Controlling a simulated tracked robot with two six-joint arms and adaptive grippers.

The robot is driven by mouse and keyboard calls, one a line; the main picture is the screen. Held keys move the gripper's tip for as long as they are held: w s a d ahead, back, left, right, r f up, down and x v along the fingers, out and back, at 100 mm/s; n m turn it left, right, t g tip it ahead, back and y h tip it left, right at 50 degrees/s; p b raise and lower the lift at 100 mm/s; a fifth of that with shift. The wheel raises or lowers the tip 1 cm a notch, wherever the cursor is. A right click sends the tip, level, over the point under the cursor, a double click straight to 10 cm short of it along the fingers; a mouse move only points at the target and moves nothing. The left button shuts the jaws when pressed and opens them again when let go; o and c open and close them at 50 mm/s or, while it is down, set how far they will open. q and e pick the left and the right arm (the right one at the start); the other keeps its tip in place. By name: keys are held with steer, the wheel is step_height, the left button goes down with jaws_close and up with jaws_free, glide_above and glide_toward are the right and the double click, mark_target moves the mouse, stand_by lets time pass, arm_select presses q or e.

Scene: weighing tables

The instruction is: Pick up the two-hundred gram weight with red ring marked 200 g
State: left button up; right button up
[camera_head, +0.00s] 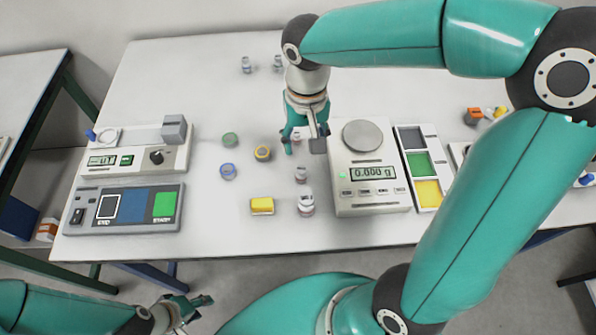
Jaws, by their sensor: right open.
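Small metal weights stand on the white table left of the scale: a larger one (306,205) near the front edge and a smaller one (301,174) behind it. Another small piece is partly hidden by my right gripper (303,146). That gripper points down, open, beside the scale's left edge and behind the smaller weight. My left gripper (199,306) is low at the left, off the table's front; its jaw state is unclear.
The scale (372,199) reads 0.000 g. A tray (428,196) with green and yellow sections is right of it. A control panel (126,228) stands farther left.

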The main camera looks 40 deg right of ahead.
mark_target(301, 169)
step_height(301, 169, down, 7)
steer(key=shift+r, duration=0.1)
steer(key=shift+w+a+f, duration=0.1)
steer(key=shift+w+f, duration=0.05)
steer(key=shift+f, duration=1.2)
steer(key=shift+w+a+f, duration=0.1)
steer(key=shift+w+f, duration=0.05)
steer(key=shift+f, duration=1.15)
jaws_close()
